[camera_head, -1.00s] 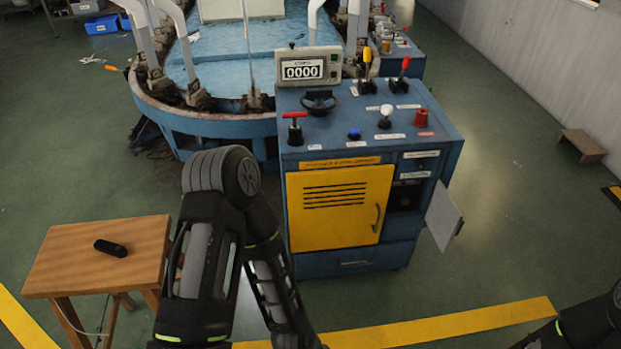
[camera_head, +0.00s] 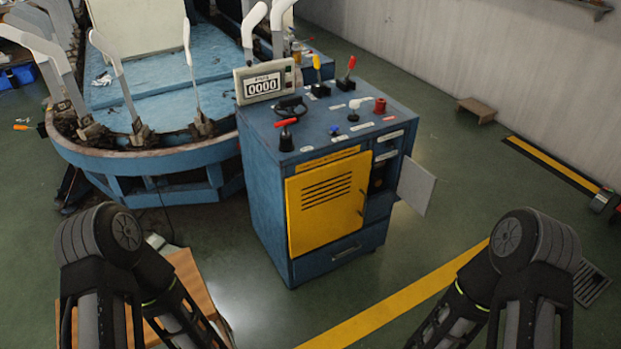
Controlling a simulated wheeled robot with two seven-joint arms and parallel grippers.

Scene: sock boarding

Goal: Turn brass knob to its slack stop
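The blue control cabinet (camera_head: 262,180) stands ahead, with a yellow louvered door (camera_head: 325,205) on its front. To the right of that door is a narrow dark compartment (camera_head: 378,178) behind an open grey flap (camera_head: 416,186). A small, dim round shape shows inside it; I cannot tell if it is the brass knob. No brass knob is clear elsewhere. My two arms show in the lower left and lower right, apart from the cabinet. Both grippers are out of the picture.
A counter display (camera_head: 263,85) reading 0000, a red-handled lever (camera_head: 286,124), a black handwheel (camera_head: 291,107) and other levers top the cabinet. The blue machine (camera_head: 150,165) stands left. A wooden table (camera_head: 192,282) sits behind my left arm. Floor before the cabinet is clear.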

